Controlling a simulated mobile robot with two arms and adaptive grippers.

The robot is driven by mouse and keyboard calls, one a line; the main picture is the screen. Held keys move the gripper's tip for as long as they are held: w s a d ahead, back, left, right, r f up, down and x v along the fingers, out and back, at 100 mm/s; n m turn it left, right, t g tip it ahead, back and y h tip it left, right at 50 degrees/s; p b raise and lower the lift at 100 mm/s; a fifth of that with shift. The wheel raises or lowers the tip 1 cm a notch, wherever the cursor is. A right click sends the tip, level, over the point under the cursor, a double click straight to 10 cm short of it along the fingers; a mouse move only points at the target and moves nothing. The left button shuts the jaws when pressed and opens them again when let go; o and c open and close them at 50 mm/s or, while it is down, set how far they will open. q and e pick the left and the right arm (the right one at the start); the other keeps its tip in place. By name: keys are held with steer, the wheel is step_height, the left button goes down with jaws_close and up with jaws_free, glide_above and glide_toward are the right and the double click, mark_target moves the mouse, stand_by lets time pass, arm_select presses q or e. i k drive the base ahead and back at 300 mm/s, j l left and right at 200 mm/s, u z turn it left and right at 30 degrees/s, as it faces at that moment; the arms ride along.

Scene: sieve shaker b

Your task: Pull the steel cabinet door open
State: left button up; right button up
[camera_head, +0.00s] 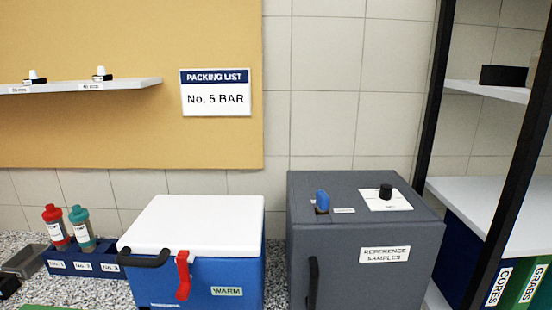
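The steel cabinet (415,265) is a dark grey box right of centre, with a "REFERENCE SAMPLES" label (384,254) on its front. A black vertical handle (313,283) sits at the left side of the front face. The door looks shut, and the lower part of the cabinet is cut off by the picture's bottom edge. On its top are a small blue item (322,201) and a black knob-like piece (386,191) on a white card. Neither of my grippers shows in the head view.
A blue cooler (215,272) with a white lid, marked "WARM", stands close left of the cabinet. Red (55,226) and teal (82,228) bottles stand in a blue rack farther left. A black-framed shelf (480,190) with binders is close on the right.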

mark_target(391, 267)
steer(key=k+j+z, duration=0.3)
steer(key=k+z, duration=0.3)
steer(key=k, duration=0.2)
